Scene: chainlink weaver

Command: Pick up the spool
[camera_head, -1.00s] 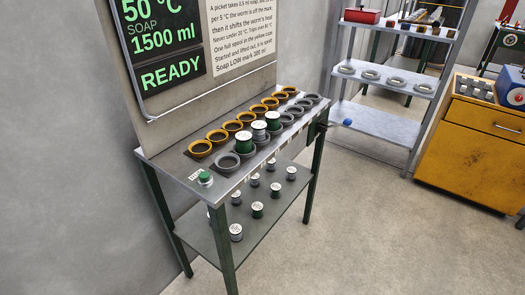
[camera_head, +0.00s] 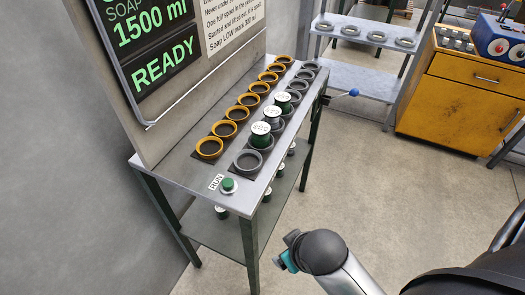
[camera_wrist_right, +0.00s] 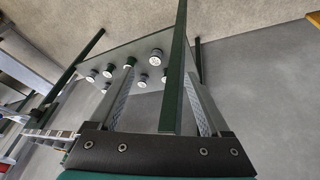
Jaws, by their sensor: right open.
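Three spools stand in the grey ring row on the bench top in the head view: a green spool (camera_head: 261,136) nearest, a grey spool (camera_head: 272,117) behind it, and another green spool (camera_head: 283,103) farther back. More spools stand on the lower shelf, including one near the front leg (camera_head: 222,212); several also show in the right wrist view, such as a white-topped spool (camera_wrist_right: 156,58). My right gripper (camera_wrist_right: 158,68) is open and empty, with a green bench leg (camera_wrist_right: 175,75) seen between its fingers. In the head view its arm is right of the bench, fingers mostly hidden. My left gripper is out of view.
The bench (camera_head: 175,178) carries a row of orange rings (camera_head: 209,148) and a green RUN button (camera_head: 228,185). A yellow cabinet (camera_head: 455,95) stands at the back right. Floor between is clear.

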